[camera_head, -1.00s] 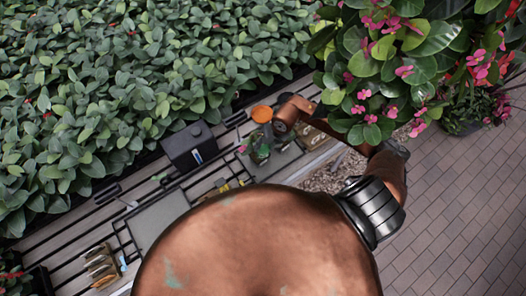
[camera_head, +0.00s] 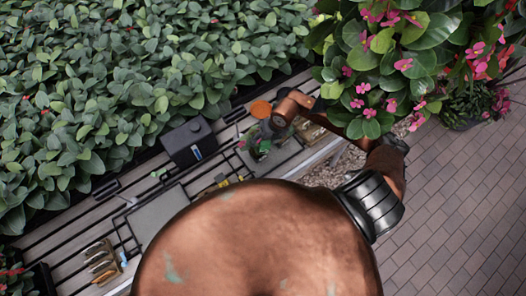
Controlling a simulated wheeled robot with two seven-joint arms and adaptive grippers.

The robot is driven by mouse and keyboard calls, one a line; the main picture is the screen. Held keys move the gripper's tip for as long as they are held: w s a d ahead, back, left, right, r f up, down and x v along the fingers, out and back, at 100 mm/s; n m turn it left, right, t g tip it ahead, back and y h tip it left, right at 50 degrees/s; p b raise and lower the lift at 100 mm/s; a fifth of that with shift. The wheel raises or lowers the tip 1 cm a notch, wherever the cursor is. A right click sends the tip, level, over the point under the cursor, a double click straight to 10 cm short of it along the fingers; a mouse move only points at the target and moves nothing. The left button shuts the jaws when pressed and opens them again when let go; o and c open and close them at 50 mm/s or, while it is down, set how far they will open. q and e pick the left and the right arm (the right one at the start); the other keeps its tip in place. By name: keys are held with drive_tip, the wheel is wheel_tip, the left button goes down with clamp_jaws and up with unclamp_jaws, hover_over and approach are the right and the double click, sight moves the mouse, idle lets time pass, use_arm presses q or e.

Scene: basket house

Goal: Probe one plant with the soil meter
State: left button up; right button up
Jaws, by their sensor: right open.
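My right arm is copper-coloured, and its wrist bends over the slatted bench. My right gripper (camera_head: 269,128) is small and partly hidden below the wrist. It is open, close to a small potted plant (camera_head: 260,147) with green leaves and a pink bloom. I cannot tell whether it touches the plant. A dark box (camera_head: 189,143) with a knob on top and a pale blue mark stands on the bench to the left of the gripper. I cannot make out a soil meter for certain. My left gripper is out of view.
Dense leafy plants (camera_head: 120,90) fill the upper left. A pink-flowered plant (camera_head: 385,60) overhangs my forearm. An orange round thing (camera_head: 261,109) is beside the wrist. A grey flat panel (camera_head: 158,214) and a tray of small tools (camera_head: 101,262) lie lower left. Brick paving (camera_head: 455,200) is at right.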

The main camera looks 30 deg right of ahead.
drive_tip(key=shift+r, duration=0.1)
drive_tip(key=v, duration=1.2)
